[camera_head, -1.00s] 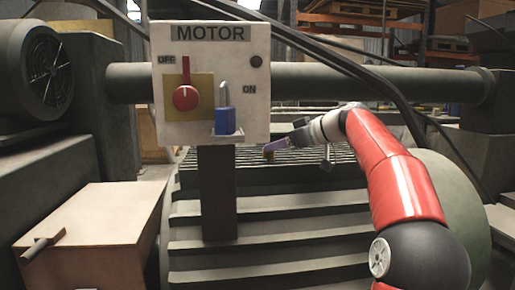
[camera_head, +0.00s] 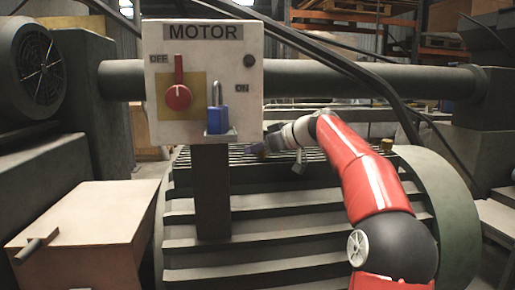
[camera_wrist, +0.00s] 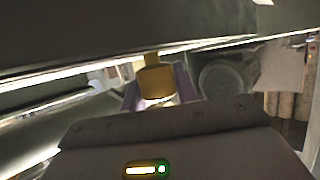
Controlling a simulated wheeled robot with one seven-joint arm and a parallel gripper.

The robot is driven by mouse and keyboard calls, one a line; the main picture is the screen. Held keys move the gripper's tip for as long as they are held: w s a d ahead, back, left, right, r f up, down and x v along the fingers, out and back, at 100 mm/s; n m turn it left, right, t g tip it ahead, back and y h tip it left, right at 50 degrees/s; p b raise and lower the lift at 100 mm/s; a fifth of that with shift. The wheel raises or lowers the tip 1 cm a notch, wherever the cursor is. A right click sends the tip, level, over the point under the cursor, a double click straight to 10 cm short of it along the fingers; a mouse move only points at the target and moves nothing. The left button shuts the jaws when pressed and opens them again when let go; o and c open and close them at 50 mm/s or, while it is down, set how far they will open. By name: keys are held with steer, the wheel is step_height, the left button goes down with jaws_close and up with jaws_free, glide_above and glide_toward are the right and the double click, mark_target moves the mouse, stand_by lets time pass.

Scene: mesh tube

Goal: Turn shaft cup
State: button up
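The yellow shaft cup (camera_wrist: 155,80) is in the upper middle of the wrist view, under a dark beam or pipe. In the head view a small yellowish piece (camera_head: 258,150) that looks like it sits just beyond my gripper (camera_head: 270,142), above the slatted drum. In the wrist view my gripper (camera_wrist: 158,95) has one purple finger on each side of the cup. The fingers are close to its sides, but I cannot tell whether they touch it. The cup's far side is hidden.
The motor panel (camera_head: 204,75), with a red switch (camera_head: 178,96) and blue padlock (camera_head: 217,118), stands left of my arm on a dark post. The slatted drum (camera_head: 280,230) lies below, with a box (camera_head: 85,235) at left.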

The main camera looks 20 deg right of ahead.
steer(key=shift+c, duration=0.7)
steer(key=shift+f+m+t+h+b, duration=0.15)
steer(key=shift+m+t+h+b, duration=0.2)
steer(key=shift+b, duration=0.3)
steer(key=shift+m+h+b, duration=0.35)
steer(key=shift+d+m+t+h+b, duration=0.15)
steer(key=shift+m+t+h+b, duration=0.6)
steer(key=shift+m+h, duration=0.35)
steer(key=m+h, duration=0.1)
steer(key=m+h+p, duration=0.1)
steer(key=h, duration=0.1)
steer(key=shift+w+d+r+m, duration=0.1)
steer(key=shift+d+r+m, duration=0.1)
steer(key=shift+r+m, duration=0.15)
steer(key=shift+d+f+m+h+p, duration=0.1)
steer(key=shift+d+m+h+p, duration=0.05)
steer(key=shift+m+h+p, duration=0.75)
steer(key=shift+t, duration=0.3)
